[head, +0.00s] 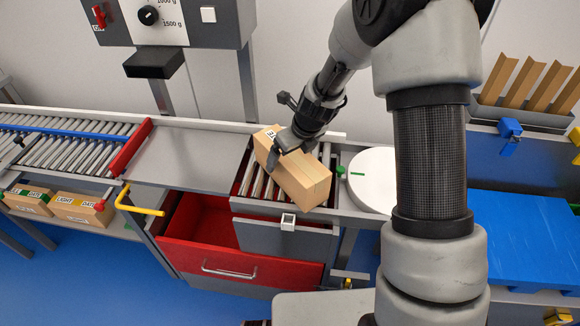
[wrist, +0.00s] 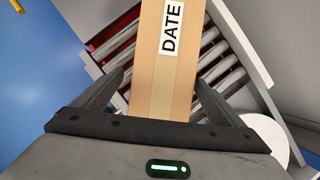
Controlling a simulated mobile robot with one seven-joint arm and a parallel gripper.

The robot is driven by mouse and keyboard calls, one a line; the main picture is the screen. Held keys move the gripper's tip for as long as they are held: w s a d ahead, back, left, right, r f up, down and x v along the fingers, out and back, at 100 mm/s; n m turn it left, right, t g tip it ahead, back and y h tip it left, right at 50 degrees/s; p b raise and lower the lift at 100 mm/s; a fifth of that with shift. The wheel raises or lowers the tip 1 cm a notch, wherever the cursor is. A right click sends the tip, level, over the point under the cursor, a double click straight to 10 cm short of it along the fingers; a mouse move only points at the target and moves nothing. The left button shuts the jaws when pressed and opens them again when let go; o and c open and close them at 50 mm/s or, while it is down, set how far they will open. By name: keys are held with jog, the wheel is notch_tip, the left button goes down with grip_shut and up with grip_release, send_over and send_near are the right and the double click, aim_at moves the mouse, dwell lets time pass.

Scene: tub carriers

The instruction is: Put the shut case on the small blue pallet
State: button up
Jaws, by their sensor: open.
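The shut cardboard case (head: 305,180) lies on a short roller section at the middle of the bench. It is also in the wrist view (wrist: 165,75), with a white DATE label facing up. My gripper (head: 279,152) is over the case. In the wrist view my gripper (wrist: 161,80) is open, with one finger on each side of the case. Whether the fingers touch it cannot be told. A blue slatted platform (head: 520,235), which looks like the blue pallet, is at the right, partly hidden by my arm.
A white round plate (head: 372,180) is right of the rollers. A red drawer (head: 205,225) stands open below the bench. Two labelled cartons (head: 82,208) lie on a lower shelf at left. A grey rack with cardboard dividers (head: 525,112) is behind the blue platform.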

jog(key=x, duration=0.5)
jog(key=shift+w+d, duration=0.1)
jog(key=shift+w, duration=0.15)
jog(key=shift+c, duration=0.4)
jog(key=c, duration=1.8)
jog(key=shift+w+r, duration=0.1)
jog(key=shift+c, duration=1.4)
jog(key=shift+r, duration=0.1)
